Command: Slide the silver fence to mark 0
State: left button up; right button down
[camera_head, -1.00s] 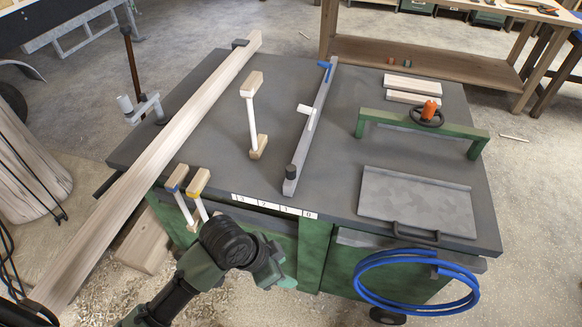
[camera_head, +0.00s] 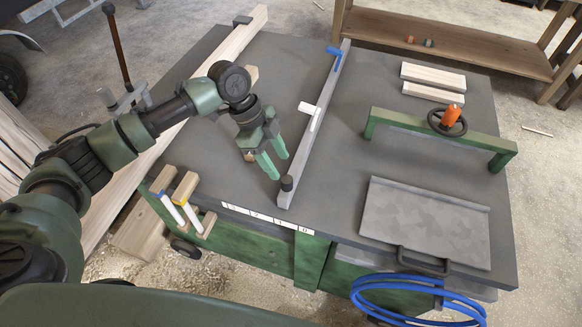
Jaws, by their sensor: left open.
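The silver fence (camera_head: 322,97) is a long grey bar lying across the dark table top. The fence's near end lines up roughly with the 1. My right gripper is out of view.
A long wooden board (camera_head: 190,135) lies along the left. Right of the fence are a green bridge (camera_head: 425,128) with an orange-topped wheel, two wood strips (camera_head: 432,76) and a grey plate (camera_head: 425,218). Bare table top lies between fence and plate. A blue hose (camera_head: 410,295) hangs in front.

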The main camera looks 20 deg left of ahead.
aim_at(286, 179)
pick_arm(q)
jog(key=d+f, duration=0.1)
jog(key=s+f+p, duration=0.1)
jog(key=f, duration=0.1)
jog(key=shift+s+d+f, duration=0.15)
jog(key=shift+s+d, duration=0.05)
jog(key=shift+d, duration=0.2)
jog(key=shift+w+d+f, duration=0.15)
jog(key=shift+d+f, duration=0.05)
jog(key=shift+f, duration=0.35)
jog(key=shift+w+d+f, duration=0.15)
jog(key=shift+d+f, duration=0.05)
jog(key=shift+f, duration=0.35)
jog(key=shift+d+f, duration=0.1)
jog(key=shift+f, duration=0.3)
jog(key=shift+c, duration=0.9)
grip_shut()
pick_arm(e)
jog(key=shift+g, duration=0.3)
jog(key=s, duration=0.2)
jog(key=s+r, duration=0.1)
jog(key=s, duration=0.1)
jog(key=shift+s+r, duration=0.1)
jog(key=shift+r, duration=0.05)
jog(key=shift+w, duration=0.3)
